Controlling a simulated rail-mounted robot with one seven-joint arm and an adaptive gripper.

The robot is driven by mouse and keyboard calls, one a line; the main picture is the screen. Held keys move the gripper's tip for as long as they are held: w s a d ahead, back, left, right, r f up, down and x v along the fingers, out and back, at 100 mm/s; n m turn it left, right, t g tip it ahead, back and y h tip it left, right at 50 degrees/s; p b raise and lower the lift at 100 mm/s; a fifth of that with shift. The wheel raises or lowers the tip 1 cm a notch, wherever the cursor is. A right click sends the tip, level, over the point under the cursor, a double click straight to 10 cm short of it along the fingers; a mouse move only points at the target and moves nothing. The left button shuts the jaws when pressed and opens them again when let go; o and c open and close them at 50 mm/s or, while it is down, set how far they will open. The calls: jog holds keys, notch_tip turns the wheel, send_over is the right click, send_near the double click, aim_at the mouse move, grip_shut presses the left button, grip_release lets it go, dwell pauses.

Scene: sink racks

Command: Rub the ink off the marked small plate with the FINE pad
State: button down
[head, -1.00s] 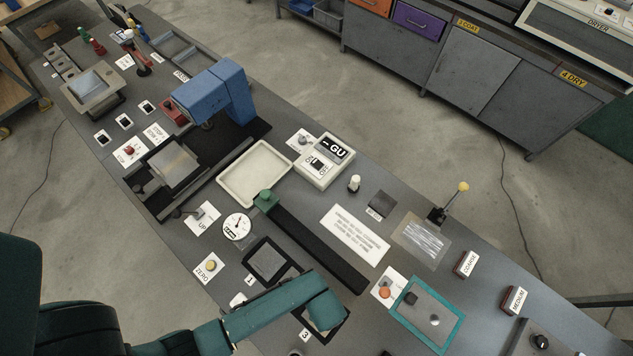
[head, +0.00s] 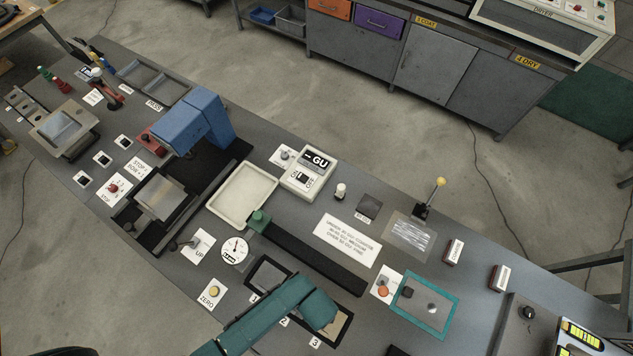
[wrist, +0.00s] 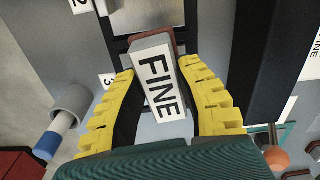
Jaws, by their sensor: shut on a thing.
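My gripper (wrist: 160,85) is shut on the FINE pad (wrist: 162,90), a white-labelled block with a reddish-brown part at its far end. The yellow fingers stand on either side of it. In the head view my gripper end (head: 318,310) hangs over the black-framed spots labelled 2 and 3; its fingers and the pad are hidden there. A pale small plate (head: 336,326) shows in spot 3, partly covered. A shiny plate (wrist: 138,16) lies beyond the pad in the wrist view. I cannot make out ink on either, nor whether the pad touches a plate.
A grey plate (head: 268,275) lies at spot 1. The COARSE block (head: 453,250) and MEDIUM block (head: 500,277) stand at the right. A teal-edged panel (head: 455,312), a black rail (head: 315,258) and a cream tray (head: 214,205) are nearby.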

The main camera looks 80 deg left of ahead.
jog(key=shift+r+p, duration=1.55)
jog(key=shift+r, duration=0.5)
